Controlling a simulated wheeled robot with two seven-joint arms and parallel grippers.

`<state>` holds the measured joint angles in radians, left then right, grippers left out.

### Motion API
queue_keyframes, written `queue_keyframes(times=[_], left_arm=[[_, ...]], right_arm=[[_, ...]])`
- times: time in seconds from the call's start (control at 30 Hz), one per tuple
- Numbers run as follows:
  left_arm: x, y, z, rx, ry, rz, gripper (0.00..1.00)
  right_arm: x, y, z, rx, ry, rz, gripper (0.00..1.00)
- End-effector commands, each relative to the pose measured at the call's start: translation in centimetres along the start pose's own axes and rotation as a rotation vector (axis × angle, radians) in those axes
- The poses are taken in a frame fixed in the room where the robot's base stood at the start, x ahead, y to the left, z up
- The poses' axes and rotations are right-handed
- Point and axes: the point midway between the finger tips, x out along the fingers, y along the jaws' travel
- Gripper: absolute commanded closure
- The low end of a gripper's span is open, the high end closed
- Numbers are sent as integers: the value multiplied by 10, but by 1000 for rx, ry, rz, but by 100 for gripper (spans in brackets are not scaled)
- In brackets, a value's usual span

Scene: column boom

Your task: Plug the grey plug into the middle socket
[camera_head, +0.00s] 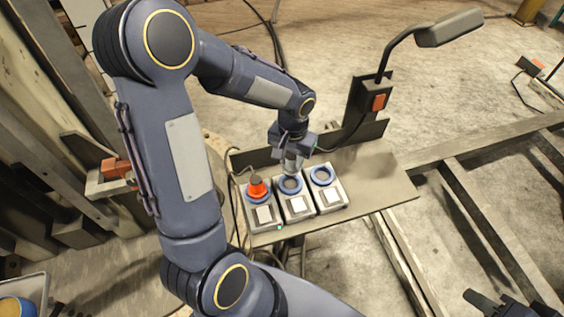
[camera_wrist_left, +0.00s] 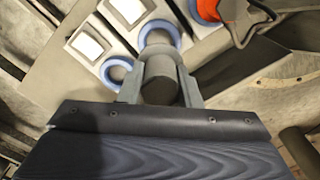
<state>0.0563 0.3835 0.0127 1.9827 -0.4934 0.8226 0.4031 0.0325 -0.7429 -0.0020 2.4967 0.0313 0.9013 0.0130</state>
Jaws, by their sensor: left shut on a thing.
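My left gripper (camera_head: 291,158) is shut on the grey plug (camera_wrist_left: 160,78), which sits between its two fingers. The plug is at the middle socket (camera_head: 290,185), a blue ring on a grey box, and its far end overlaps the ring in both views. In the left wrist view the middle socket's ring (camera_wrist_left: 160,34) shows just beyond the plug. I cannot tell whether the plug's end is inside the socket or just above it.
The left socket holds an orange plug (camera_head: 257,187) with a cable. The right socket (camera_head: 322,175) is empty. The boxes stand on a metal shelf (camera_head: 375,190) with free room to the right. A lamp (camera_head: 447,28) on a bent arm rises behind it.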

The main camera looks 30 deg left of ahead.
Motion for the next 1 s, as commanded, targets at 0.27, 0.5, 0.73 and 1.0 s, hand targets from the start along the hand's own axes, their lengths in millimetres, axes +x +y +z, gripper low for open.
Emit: queue_keyframes(times=[0.27,0.5,0.73,1.0], left_arm=[[18,0,0,-2,0,0,96],[38,0,1,-3,0,0,96],[43,0,1,-3,0,1,96],[42,0,1,-3,0,0,96]], right_arm=[[12,6,6,0,0,0,64],[25,12,12,0,0,0,64],[28,13,14,0,0,0,64],[27,12,14,0,0,0,64]])
